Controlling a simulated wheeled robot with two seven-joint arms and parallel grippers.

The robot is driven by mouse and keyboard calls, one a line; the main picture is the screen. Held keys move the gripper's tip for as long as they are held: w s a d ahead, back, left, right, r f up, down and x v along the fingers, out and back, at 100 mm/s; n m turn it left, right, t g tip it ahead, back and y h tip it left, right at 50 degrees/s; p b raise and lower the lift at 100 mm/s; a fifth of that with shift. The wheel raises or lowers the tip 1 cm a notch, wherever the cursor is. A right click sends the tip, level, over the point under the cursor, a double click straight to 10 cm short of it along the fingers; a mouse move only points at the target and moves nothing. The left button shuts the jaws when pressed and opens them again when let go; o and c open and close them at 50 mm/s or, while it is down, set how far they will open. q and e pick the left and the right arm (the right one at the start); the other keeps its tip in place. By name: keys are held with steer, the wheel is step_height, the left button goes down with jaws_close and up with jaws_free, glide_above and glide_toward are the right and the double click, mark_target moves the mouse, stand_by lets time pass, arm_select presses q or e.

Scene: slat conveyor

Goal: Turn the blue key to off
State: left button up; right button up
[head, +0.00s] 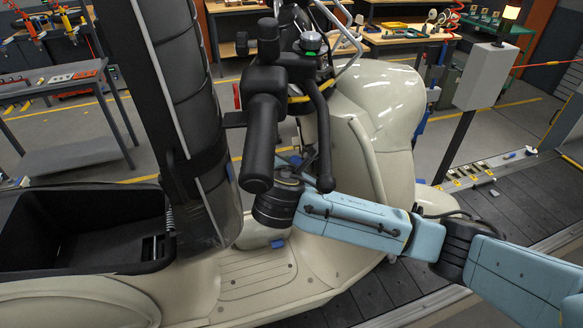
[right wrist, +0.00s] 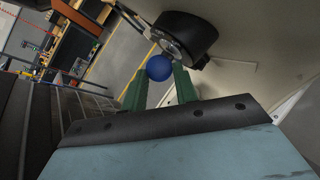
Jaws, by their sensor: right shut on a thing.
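The blue key (right wrist: 159,68) shows in the right wrist view as a round blue head at the face of a black ignition lock (right wrist: 192,34). The green fingers of my right gripper (right wrist: 160,82) are on either side of the blue head and shut on it. How far the key is turned I cannot tell. In the head view my right arm reaches in from the right to below the handlebar of the cream scooter (head: 385,105). The key and the fingertips are hidden there behind the black handlebar grip (head: 262,140). My left gripper is out of view.
The handlebar and a black lever (head: 322,140) hang close to my right wrist. An open black seat box (head: 90,230) and the raised seat (head: 160,80) are at the left. The dark slat conveyor (head: 510,205) runs beneath. A grey box on a post (head: 483,77) stands at the right.

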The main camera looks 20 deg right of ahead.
steer(key=shift+w+d+r+g, duration=0.1)
steer(key=shift+d+r+g, duration=0.15)
steer(key=shift+d+g, duration=0.2)
steer(key=shift+g, duration=0.25)
steer(key=shift+w+r+n+g+y, duration=0.15)
steer(key=shift+n+g, duration=0.2)
steer(key=shift+g, duration=0.2)
steer(key=shift+r+n+g+y, duration=0.15)
steer(key=shift+n+g, duration=0.2)
steer(key=shift+g, duration=0.2)
